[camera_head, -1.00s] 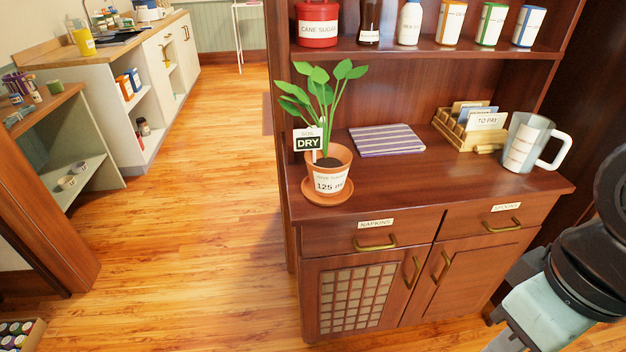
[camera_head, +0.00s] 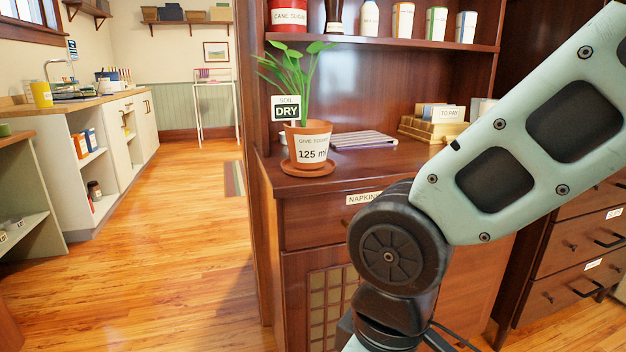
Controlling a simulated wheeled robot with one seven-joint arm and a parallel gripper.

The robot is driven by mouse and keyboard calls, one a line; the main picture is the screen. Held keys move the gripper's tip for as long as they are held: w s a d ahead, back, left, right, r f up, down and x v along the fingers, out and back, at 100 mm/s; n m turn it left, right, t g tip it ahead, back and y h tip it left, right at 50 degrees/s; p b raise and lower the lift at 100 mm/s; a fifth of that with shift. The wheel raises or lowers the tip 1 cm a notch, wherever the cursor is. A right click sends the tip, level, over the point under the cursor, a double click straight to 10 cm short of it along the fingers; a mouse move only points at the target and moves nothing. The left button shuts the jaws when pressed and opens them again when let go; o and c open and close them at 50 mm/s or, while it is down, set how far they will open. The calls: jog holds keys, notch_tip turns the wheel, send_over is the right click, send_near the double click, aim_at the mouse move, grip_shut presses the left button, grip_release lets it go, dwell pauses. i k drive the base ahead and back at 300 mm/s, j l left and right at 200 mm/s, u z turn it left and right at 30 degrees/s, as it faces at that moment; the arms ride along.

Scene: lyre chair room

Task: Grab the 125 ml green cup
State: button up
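A small green object (camera_head: 5,130) sits at the left picture edge on top of the near left counter. It is cut off and too small to tell whether it is the green cup, and no 125 ml mark shows on it. A terracotta plant pot (camera_head: 308,147) on the wooden cabinet carries a label with "125 ml" and a sign reading "SOIL DRY". My gripper is out of view. Only my pale green arm links and a dark joint show, across the right half of the picture.
The wooden cabinet (camera_head: 300,215) stands centre, partly hidden by my arm. A striped napkin stack (camera_head: 362,140) and a letter holder (camera_head: 432,127) lie on it. A yellow cup (camera_head: 41,94) stands by the far left sink. The wooden floor (camera_head: 170,240) between is clear.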

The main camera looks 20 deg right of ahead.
aim_at(436, 20)
jog(key=l+u, duration=0.1)
jog(key=l, duration=0.6)
jog(key=l+u, duration=0.1)
jog(key=l, duration=0.65)
jog(key=l+u, duration=0.1)
jog(key=l, duration=0.6)
jog(key=k+l+u, duration=0.1)
jog(key=l, duration=0.65)
jog(key=k+l+u, duration=0.1)
jog(key=l, duration=0.6)
